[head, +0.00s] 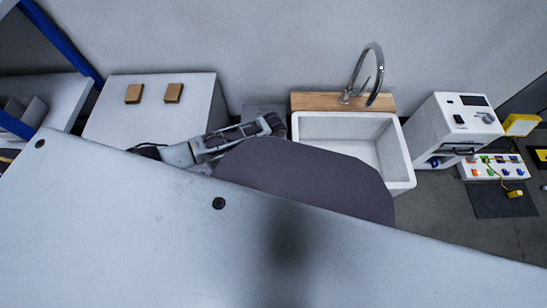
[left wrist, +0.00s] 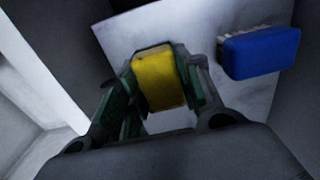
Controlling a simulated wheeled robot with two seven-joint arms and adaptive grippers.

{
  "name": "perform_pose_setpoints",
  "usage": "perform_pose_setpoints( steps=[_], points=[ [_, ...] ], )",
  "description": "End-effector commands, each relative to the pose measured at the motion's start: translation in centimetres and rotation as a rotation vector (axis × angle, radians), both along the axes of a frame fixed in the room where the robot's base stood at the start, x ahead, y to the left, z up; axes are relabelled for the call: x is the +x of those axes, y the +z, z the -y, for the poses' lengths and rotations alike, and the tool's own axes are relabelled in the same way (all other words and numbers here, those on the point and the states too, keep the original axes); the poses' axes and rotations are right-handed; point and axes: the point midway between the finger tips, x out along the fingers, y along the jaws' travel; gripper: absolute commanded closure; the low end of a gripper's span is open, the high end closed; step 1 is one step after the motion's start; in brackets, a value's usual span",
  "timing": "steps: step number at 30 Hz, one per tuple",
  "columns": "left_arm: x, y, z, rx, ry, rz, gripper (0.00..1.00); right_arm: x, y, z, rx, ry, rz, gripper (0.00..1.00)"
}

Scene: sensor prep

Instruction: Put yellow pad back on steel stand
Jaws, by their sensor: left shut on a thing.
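The yellow pad (left wrist: 158,80) is between the green-lined fingers of my left gripper (left wrist: 162,72) in the left wrist view. The gripper is shut on it from both sides. Behind the pad is a pale, shiny plate (left wrist: 125,38) that looks like the steel stand; I cannot tell whether the pad touches it. A blue block with a bristly edge (left wrist: 259,54) is to the right, apart from the pad. In the head view part of an arm, seemingly my left, shows by the sink, but the pad and stand cannot be made out there. My right gripper is not in view.
In the head view a white sink (head: 400,158) with a curved tap (head: 378,72) stands right of the arm. Two tan blocks (head: 134,93) (head: 173,93) lie on a white cabinet (head: 190,120) at left. A white machine (head: 458,120) stands further right.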

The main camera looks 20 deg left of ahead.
Motion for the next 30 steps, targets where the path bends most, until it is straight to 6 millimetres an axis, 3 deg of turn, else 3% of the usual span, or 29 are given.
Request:
perform_pose_setpoints(
  steps=[18, 19, 23, 30],
  points=[
    [0.03, -0.78, -0.01, 0.000, 0.000, 0.001, 0.87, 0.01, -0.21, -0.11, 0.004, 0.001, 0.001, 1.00],
    [0.03, -0.77, -0.02, 0.000, 0.000, 0.001, 0.61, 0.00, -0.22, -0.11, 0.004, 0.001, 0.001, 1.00],
    [0.02, -0.76, -0.02, 0.000, 0.000, 0.001, 0.44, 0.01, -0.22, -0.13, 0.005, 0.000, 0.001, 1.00],
    [0.03, -0.76, -0.02, 0.000, 0.000, 0.001, 0.44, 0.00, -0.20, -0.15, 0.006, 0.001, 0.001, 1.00]
  ],
)
